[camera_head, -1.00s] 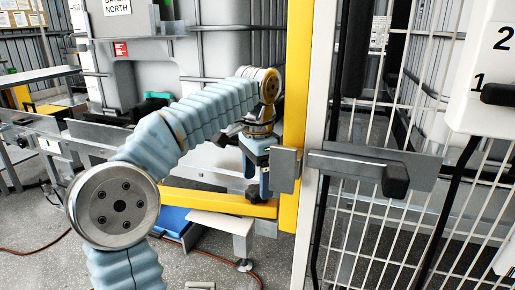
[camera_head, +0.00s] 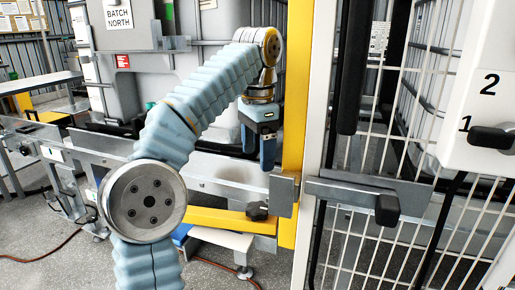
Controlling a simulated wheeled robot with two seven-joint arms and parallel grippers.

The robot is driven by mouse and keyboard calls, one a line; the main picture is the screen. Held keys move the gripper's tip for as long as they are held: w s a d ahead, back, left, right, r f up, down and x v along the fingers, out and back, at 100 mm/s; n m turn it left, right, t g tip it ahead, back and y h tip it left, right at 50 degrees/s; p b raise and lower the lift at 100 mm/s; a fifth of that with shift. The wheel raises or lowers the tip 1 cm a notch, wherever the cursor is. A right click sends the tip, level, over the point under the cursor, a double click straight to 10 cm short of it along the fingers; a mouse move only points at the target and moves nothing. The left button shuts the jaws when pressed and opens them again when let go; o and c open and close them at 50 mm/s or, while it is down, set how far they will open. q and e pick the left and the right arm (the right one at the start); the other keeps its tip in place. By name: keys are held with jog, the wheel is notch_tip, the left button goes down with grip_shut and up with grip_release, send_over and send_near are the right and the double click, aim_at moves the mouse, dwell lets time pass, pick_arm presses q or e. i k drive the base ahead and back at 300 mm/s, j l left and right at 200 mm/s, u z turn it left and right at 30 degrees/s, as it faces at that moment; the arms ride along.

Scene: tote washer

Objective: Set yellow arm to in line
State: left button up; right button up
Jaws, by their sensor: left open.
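The yellow arm (camera_head: 225,219) is a flat bar running left from the foot of the yellow post (camera_head: 294,130), low in the middle of the head view. A black knob (camera_head: 257,210) stands on it near the post. The arm's far left end is hidden behind my blue-sleeved left arm. My left gripper (camera_head: 260,158) is open and empty, fingers pointing down, above the knob and apart from it. My right gripper is not in view.
A grey metal rail (camera_head: 215,175) runs behind the yellow arm. A latch plate with a black handle (camera_head: 387,208) sits on the mesh door at right. A white box with a black switch (camera_head: 490,137), marked 1 and 2, is far right.

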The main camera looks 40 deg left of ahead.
aim_at(233, 220)
jog(key=k, duration=1)
